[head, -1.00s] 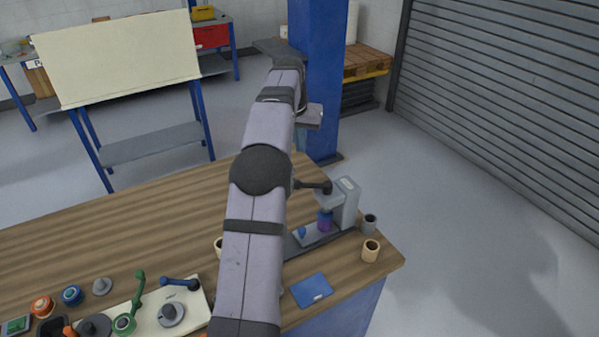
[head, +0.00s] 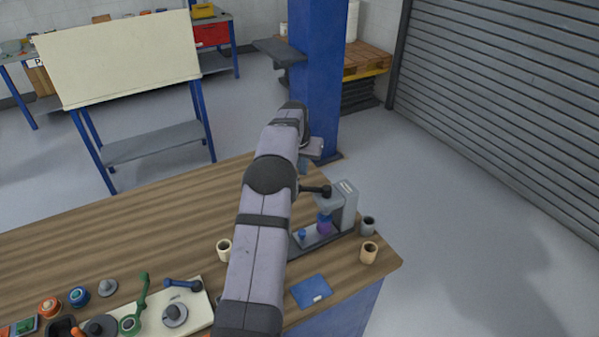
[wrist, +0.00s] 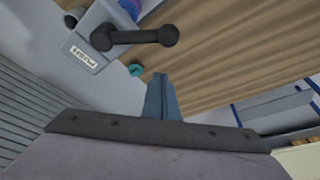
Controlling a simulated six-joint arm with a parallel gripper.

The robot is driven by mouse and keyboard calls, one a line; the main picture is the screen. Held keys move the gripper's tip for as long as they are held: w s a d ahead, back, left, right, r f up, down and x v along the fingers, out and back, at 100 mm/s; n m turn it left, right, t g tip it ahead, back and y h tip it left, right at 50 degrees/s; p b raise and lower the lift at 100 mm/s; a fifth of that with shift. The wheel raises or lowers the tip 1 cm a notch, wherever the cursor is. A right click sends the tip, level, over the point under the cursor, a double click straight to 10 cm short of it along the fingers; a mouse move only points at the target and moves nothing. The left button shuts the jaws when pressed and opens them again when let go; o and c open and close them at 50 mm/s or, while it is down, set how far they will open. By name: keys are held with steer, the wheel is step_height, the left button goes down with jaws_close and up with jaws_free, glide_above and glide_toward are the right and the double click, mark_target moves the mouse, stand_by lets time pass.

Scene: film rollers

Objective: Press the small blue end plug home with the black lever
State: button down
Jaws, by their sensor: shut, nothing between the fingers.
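The grey press (head: 345,208) stands near the right end of the bench. Its black lever (head: 315,190) sticks out to the left with a ball at the end; the lever (wrist: 135,38) also shows in the wrist view. Under the press head is a purple piece (head: 325,228) with blue on top (head: 323,217). A small blue piece (head: 302,233) is on the press base; I cannot tell which blue part is the end plug. My gripper (wrist: 161,78) is shut and empty, close to the lever but apart from it. In the head view its fingers (head: 303,167) are beyond the lever.
Two cups, a grey one (head: 367,226) and a tan one (head: 368,252), stand right of the press. A blue card (head: 311,291) lies in front. A cream board (head: 190,312) with several fittings is at front left. The bench's middle left is clear.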

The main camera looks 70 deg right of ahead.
mark_target(312, 190)
steer(key=shift+a+f+p, duration=0.15)
steer(key=shift+a+p, duration=0.55)
steer(key=shift+a, duration=1.2)
steer(key=shift+a+f+b, duration=0.2)
steer(key=shift+a+b, duration=0.25)
steer(key=shift+b, duration=0.25)
steer(key=shift+s+a+r, duration=0.1)
steer(key=shift+a+r, duration=0.05)
steer(key=shift+a, duration=0.35)
